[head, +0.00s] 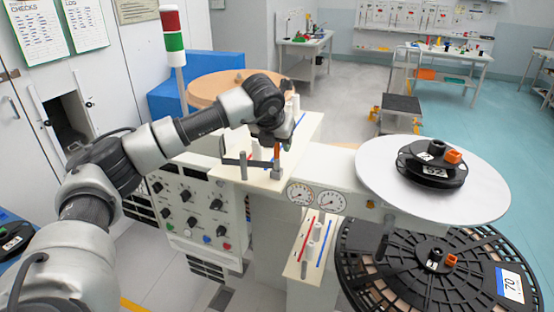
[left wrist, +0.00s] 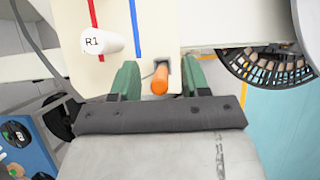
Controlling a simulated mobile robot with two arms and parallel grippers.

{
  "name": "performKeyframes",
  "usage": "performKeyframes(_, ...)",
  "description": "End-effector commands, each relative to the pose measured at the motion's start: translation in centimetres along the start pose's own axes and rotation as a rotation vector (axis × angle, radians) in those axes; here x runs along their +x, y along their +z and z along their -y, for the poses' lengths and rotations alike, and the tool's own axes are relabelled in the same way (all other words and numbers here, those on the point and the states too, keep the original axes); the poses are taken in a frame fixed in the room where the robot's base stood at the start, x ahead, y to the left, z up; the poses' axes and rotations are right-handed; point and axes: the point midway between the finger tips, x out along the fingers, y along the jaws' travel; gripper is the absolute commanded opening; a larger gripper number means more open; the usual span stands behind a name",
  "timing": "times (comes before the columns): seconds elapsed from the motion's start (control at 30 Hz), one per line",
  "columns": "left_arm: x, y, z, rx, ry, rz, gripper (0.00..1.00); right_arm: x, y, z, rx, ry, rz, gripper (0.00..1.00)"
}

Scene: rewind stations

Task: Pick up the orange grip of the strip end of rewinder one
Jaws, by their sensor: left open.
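The orange grip (left wrist: 160,81) shows in the left wrist view as a short orange cylinder beside a dark bracket on a cream panel. In the head view the orange grip (head: 277,152) is a small upright piece, partly hidden by my gripper. My left gripper (left wrist: 159,72) is open, its green fingers on either side of the grip, with a gap visible on both sides. In the head view my left gripper (head: 272,132) is over the cream deck of the machine. My right gripper is not in view.
A white roller marked R1 (left wrist: 100,43) stands left of the fingers, near red and blue lines. A grey post (head: 243,165) stands on the deck. A white disc (head: 380,190) with a black reel lies right, above a large dark reel (head: 390,285). A red-green signal light (head: 173,40) rises behind my arm.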

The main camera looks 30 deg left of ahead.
Motion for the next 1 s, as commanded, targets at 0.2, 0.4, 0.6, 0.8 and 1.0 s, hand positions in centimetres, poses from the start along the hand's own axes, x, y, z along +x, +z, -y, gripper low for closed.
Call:
performKeyframes(0.2,0.0,0.0,0.0,0.000,-0.001,0.000,0.23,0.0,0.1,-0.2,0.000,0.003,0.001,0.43)
performKeyframes(0.4,0.0,0.0,0.0,0.000,-0.001,0.000,0.00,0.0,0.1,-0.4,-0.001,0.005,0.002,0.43)
performKeyframes(0.6,-0.1,0.0,0.0,0.000,-0.001,0.001,0.00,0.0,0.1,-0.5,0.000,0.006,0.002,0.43)
performKeyframes(0.8,-0.2,0.1,0.1,0.000,-0.002,0.002,0.00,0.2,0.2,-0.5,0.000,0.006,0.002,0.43)
performKeyframes(1.0,-1.7,1.0,0.1,-0.002,-0.002,0.004,0.00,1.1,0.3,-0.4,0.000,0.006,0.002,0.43)
